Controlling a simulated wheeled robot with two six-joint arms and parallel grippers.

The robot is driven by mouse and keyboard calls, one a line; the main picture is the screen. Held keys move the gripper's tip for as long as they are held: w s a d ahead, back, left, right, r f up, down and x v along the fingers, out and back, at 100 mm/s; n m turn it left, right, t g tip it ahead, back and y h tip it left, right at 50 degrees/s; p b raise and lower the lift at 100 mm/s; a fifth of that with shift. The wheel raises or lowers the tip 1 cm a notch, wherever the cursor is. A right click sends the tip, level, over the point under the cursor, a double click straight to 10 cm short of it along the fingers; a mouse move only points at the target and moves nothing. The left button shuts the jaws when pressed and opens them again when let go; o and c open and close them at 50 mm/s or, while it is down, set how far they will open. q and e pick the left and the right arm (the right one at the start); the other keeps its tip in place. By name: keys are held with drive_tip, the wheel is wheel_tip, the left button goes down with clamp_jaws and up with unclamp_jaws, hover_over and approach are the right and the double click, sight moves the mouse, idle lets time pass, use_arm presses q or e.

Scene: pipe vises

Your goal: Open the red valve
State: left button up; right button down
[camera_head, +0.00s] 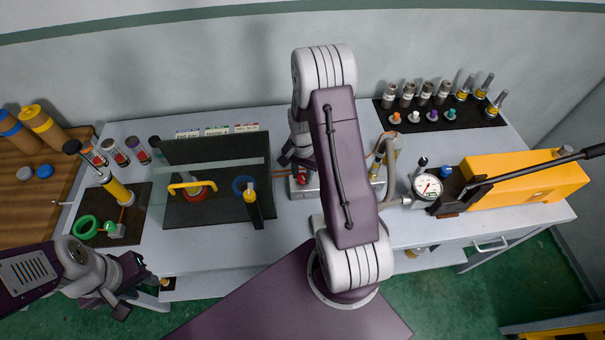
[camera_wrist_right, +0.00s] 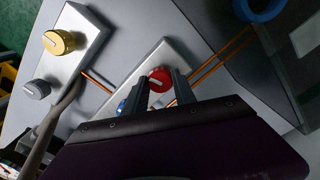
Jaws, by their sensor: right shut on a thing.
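The red valve (camera_wrist_right: 160,79) is a round red knob with a pale bar across it, on a light metal block (camera_wrist_right: 176,57). My right gripper (camera_wrist_right: 161,88) has one dark finger on each side of the knob and is shut on it. In the head view the red knob (camera_head: 299,172) shows small beside the right gripper (camera_head: 297,158), partly hidden by my right arm. A blue knob (camera_wrist_right: 121,107) on the same block is partly hidden by a finger. My left gripper (camera_head: 135,287) is off the table's front left, its dark fingers apart and empty.
A second block (camera_wrist_right: 73,20) carries a yellow knob (camera_wrist_right: 59,42) and a grey knob (camera_wrist_right: 37,89). Copper pipes (camera_wrist_right: 211,64) run from the valve block. A dark shielded stand (camera_head: 215,200) is left; a gauge (camera_head: 427,187) and yellow pump (camera_head: 520,180) are right. Fittings line the back right.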

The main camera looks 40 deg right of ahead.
sight(303, 176)
drive_tip(key=n, duration=0.6)
drive_tip(key=shift+r+n, duration=0.1)
drive_tip(key=shift+n, duration=0.2)
drive_tip(key=n, duration=0.6)
drive_tip(key=shift+w+d, duration=0.1)
drive_tip(key=shift+n, duration=0.3)
drive_tip(key=c, duration=1.1)
unclamp_jaws()
drive_tip(key=shift+o, duration=0.4)
wheel_tip(303, 176, up, 9)
drive_tip(key=shift+b, duration=0.35)
